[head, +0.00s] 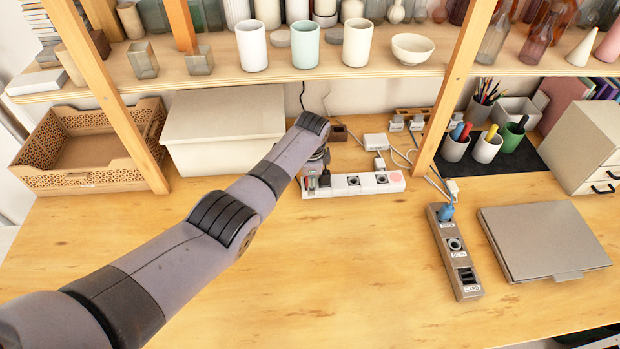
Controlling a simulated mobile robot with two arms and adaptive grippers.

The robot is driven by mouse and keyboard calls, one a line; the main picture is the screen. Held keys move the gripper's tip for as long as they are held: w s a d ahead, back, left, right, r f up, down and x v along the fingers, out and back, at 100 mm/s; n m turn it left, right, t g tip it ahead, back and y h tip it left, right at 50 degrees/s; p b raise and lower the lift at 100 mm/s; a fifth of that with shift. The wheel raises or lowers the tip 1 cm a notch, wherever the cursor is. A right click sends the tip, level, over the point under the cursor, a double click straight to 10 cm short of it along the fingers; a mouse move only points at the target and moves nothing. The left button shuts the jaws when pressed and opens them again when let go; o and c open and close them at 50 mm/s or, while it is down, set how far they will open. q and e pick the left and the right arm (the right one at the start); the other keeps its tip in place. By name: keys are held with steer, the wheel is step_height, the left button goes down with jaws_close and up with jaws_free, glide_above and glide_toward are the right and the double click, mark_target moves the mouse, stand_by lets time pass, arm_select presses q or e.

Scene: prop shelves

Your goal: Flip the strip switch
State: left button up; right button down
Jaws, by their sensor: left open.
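A white power strip (341,186) lies on the wooden desk near the back, with round dark sockets and a pinkish round spot at its right end. My left arm reaches in from the lower left, and my left gripper (318,174) is at the strip's left end. The gripper is open, pointing down, and largely hidden by my own wrist. The strip's left end, where small dark and coloured parts show, is partly covered, so the switch and any contact cannot be made out. My right gripper is not in view.
A grey labelled strip (452,262) with a blue plug and a closed grey laptop-like case (545,240) lie to the right. A lidded box (225,130) and an empty basket (95,150) stand back left. The front desk is clear.

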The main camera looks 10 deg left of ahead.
arm_select(q)
steer(key=shift+c, duration=0.5)
steer(key=c, duration=1.1)
steer(key=shift+o, duration=0.2)
steer(key=shift+w+a+f+b, duration=0.1)
steer(key=shift+f+b, duration=0.1)
steer(key=shift+b, duration=0.3)
steer(key=g+b, duration=0.1)
steer(key=b, duration=0.5)
steer(key=g+b, duration=0.1)
steer(key=b, duration=0.6)
steer(key=shift+w+a+g, duration=0.1)
steer(key=shift+w+g, duration=0.2)
steer(key=shift+w, duration=0.1)
steer(key=shift+r+b, duration=0.2)
steer(key=shift+b, duration=0.3)
steer(key=shift+r, duration=0.1)
steer(key=o, duration=1.2)
steer(key=shift+s+h, duration=0.1)
steer(key=shift+h, duration=0.2)
steer(key=shift+c, duration=0.2)
